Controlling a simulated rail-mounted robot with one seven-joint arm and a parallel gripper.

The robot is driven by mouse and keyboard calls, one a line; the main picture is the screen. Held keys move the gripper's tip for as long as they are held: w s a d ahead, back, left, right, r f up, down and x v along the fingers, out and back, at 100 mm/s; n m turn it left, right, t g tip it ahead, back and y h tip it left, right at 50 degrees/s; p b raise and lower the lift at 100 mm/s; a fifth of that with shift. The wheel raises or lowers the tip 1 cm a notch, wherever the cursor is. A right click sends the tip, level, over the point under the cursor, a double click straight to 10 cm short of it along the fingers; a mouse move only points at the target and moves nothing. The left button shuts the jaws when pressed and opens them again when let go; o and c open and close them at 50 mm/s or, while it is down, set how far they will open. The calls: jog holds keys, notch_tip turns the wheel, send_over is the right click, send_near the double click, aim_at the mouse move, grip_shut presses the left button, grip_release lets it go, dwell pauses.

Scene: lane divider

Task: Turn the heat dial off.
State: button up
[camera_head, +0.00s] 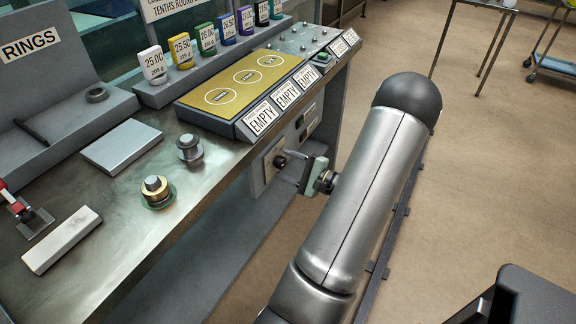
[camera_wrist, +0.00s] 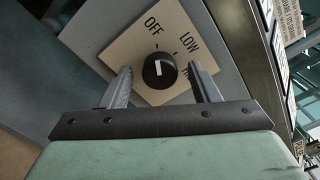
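The heat dial (camera_wrist: 159,70) is a round black knob with a white pointer mark on a beige plate (camera_wrist: 122,50). The plate reads OFF at upper left and LOW at right; a further label is partly hidden behind a finger. The white mark points roughly up in the wrist view, near a tick by OFF; its exact setting is hard to tell. My gripper (camera_wrist: 159,76) is open, with one finger on each side of the dial and a visible gap to each. In the head view the dial (camera_head: 280,161) is on the bench's front, with my gripper (camera_head: 293,169) facing it.
Above the dial, the bench edge carries several EMPTY signs (camera_head: 285,95) beside a yellow panel (camera_head: 245,82). Metal weights (camera_head: 189,148), a grey plate (camera_head: 121,146) and a white block (camera_head: 62,240) lie on the bench top. The floor (camera_head: 480,170) to the right is mostly open.

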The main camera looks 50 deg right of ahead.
jog(key=s+d, duration=0.2)
jog(key=s, duration=1.5)
jog(key=shift+s, duration=0.15)
jog(key=w+a+r+n+g+y+p, duration=0.2)
jog(key=w+a+r+n+g+y, duration=0.4)
jog(key=a, duration=0.4)
jog(key=w+a+r+n+g+y+p, duration=0.3)
jog(key=w+a+r+g, duration=0.15)
jog(key=w+a, duration=0.4)
jog(key=s+a+r+n+g+h+p, duration=0.1)
jog(key=a+r+n+g+h+p, duration=0.2)
jog(key=a, duration=0.8)
jog(key=s+a+r+n+g+h+p, duration=0.2)
jog(key=a+r+n+g+h+p, duration=0.2)
jog(key=a+r+n, duration=0.5)
jog(key=a+n+h+p, duration=0.1)
jog(key=n+h+p, duration=0.1)
jog(key=h, duration=0.1)
jog(key=shift+a+r+n+h, duration=0.3)
jog(key=shift+a+r, duration=0.1)
